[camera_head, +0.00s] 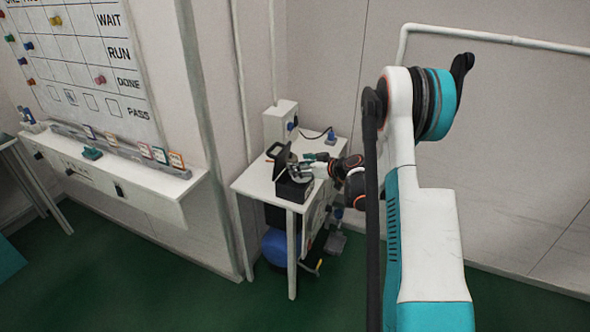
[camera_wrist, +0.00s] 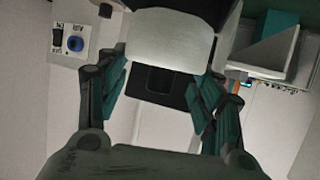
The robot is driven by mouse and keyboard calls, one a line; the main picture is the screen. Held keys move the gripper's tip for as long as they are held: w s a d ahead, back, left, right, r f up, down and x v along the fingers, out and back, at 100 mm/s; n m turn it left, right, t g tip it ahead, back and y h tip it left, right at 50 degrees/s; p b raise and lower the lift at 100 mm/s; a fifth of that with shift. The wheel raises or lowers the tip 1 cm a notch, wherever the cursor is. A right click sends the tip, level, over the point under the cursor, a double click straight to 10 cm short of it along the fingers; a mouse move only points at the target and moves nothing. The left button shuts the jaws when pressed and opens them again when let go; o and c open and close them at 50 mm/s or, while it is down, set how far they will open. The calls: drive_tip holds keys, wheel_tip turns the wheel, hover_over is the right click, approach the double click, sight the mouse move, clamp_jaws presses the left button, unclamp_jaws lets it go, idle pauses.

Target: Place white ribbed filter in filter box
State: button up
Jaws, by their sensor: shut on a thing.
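My gripper (camera_head: 308,167) is over the small white table in the head view. In the wrist view its two teal-padded fingers stand either side of a pale, rounded thing (camera_wrist: 170,42), which I take to be the white ribbed filter. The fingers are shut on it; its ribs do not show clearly. A black box (camera_head: 293,190), which looks like the filter box, stands at the table's front with a dark raised part, perhaps its lid, at the back left. A dark opening (camera_wrist: 160,82) shows beyond the filter in the wrist view. I cannot tell whether the filter touches the box.
The white table (camera_head: 252,184) has some bare top at its left. A pale box with a blue knob (camera_head: 280,120) stands at its back, with a cable nearby. A blue rounded thing (camera_head: 275,246) is below. A wall ledge (camera_head: 130,178) is at the left.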

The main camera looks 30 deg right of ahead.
drive_tip(key=w+f, duration=0.1)
drive_tip(key=w+a+f+b, duration=0.1)
drive_tip(key=w, duration=0.1)
drive_tip(key=shift+w+a+f+b, duration=0.1)
drive_tip(key=shift+w+f+b, duration=0.1)
drive_tip(key=shift+f+b, duration=0.15)
drive_tip(key=shift+r, duration=0.1)
drive_tip(key=shift+f, duration=0.6)
drive_tip(key=o, duration=1)
drive_tip(key=shift+o, duration=0.2)
drive_tip(key=shift+r, duration=0.3)
drive_tip(key=p+v, duration=0.3)
drive_tip(key=v, duration=0.9)
drive_tip(key=shift+r+p, duration=0.3)
drive_tip(key=shift+p, duration=0.05)
